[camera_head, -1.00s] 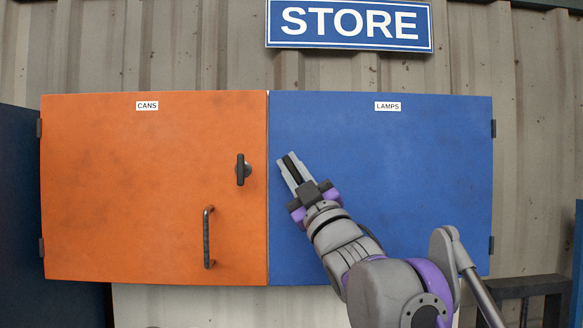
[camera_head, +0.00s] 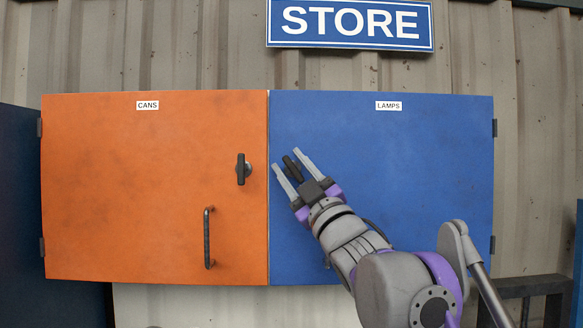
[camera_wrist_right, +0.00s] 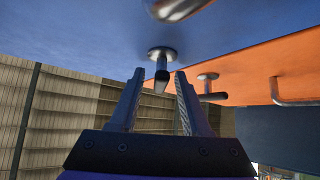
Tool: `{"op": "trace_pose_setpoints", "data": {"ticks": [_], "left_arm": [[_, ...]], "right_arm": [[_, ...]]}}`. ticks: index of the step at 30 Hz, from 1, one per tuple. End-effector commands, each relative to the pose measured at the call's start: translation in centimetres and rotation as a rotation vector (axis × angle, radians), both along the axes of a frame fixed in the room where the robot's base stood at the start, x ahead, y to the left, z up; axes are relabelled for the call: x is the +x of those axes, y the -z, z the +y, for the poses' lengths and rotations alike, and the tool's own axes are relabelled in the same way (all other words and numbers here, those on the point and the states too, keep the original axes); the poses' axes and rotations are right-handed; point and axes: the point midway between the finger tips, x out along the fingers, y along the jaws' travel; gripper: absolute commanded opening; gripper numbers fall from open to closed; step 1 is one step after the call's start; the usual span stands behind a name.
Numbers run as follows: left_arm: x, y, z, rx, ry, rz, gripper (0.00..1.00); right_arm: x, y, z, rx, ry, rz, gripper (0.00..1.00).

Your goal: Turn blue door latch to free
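The blue door (camera_head: 420,180), labelled LAMPS, is flat in line with the orange door beside it. Its dark latch (camera_head: 292,169) is tilted, its upper end leaning left. My right gripper (camera_head: 292,158) is open, with one finger on each side of the latch and a gap to both. The right wrist view also shows the latch (camera_wrist_right: 162,78) on its round metal base between my spread fingertips (camera_wrist_right: 160,73). The blue door's handle is mostly hidden behind my right arm in the head view; a metal handle (camera_wrist_right: 178,8) shows at the top of the wrist view. My left gripper is not in view.
The orange door (camera_head: 140,190), labelled CANS, is on the left, with an upright latch (camera_head: 241,169) and a vertical handle (camera_head: 208,237). A STORE sign (camera_head: 350,24) hangs above. A dark frame (camera_head: 530,288) stands at lower right.

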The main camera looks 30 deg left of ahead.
Motion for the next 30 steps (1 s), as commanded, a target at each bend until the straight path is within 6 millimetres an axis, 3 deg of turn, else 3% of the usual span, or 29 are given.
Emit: {"op": "trace_pose_setpoints", "data": {"ticks": [8, 18, 30], "left_arm": [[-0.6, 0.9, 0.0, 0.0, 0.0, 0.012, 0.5], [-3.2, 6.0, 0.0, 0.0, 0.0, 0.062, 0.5], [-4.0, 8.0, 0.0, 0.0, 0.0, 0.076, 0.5]], "right_arm": [[-0.2, 0.7, -0.6, 0.001, 0.001, 0.004, 0.47], [-2.4, 4.5, -4.8, -0.001, 0.002, 0.006, 0.47], [-4.1, 6.3, -7.7, 0.0, 0.001, 0.001, 0.47]]}}
